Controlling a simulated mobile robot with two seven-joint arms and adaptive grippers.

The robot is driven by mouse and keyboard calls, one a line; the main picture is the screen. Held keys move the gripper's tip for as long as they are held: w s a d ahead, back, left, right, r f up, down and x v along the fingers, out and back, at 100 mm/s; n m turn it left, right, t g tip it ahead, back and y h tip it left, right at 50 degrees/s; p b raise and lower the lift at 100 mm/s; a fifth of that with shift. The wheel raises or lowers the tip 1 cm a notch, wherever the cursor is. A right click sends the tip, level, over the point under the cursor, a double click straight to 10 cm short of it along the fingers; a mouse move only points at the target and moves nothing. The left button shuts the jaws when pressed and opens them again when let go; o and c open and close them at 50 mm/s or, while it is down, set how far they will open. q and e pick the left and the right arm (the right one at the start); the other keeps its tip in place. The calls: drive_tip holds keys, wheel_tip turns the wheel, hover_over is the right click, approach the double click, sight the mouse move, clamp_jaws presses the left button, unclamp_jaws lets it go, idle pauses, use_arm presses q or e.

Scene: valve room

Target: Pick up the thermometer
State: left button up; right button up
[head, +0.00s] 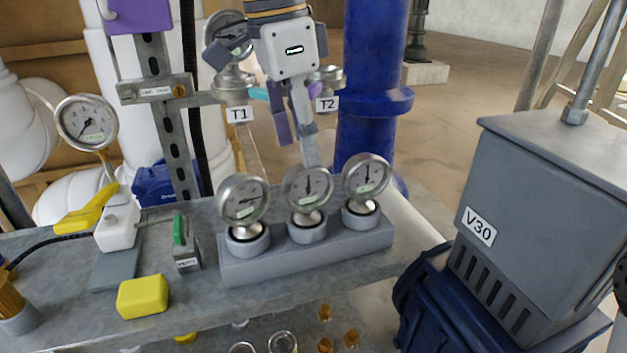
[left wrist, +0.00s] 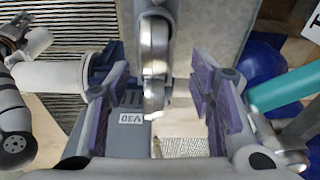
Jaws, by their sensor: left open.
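Three round dial gauges stand in a grey rack (head: 300,255) on the bench: a left one (head: 244,198), a middle one (head: 307,188) and a right one (head: 366,176). A similar dial (head: 222,30) sits at the T1 fitting, partly behind my left arm. I cannot tell which dial is the thermometer. My left gripper (head: 294,130) points down above the rack, open and empty. In the left wrist view, a dial (left wrist: 154,60) shows edge-on between the spread purple-padded fingers, apart from them. My right gripper is not in view.
A blue pipe (head: 372,80) rises behind the rack. The T2 fitting (head: 327,76) is close to my left gripper. A grey V30 box (head: 545,190) stands at right. A yellow block (head: 142,297) and a green-handled valve (head: 181,230) are on the bench at left.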

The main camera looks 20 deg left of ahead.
sight(310, 195)
use_arm(q)
drive_tip(key=f, duration=0.3)
drive_tip(key=d+f, duration=0.1)
drive_tip(key=f, duration=0.5)
drive_tip(key=shift+d+f, duration=0.15)
drive_tip(key=shift+f, duration=0.05)
drive_tip(key=shift+w, duration=0.1)
drive_tip(key=c, duration=1.1)
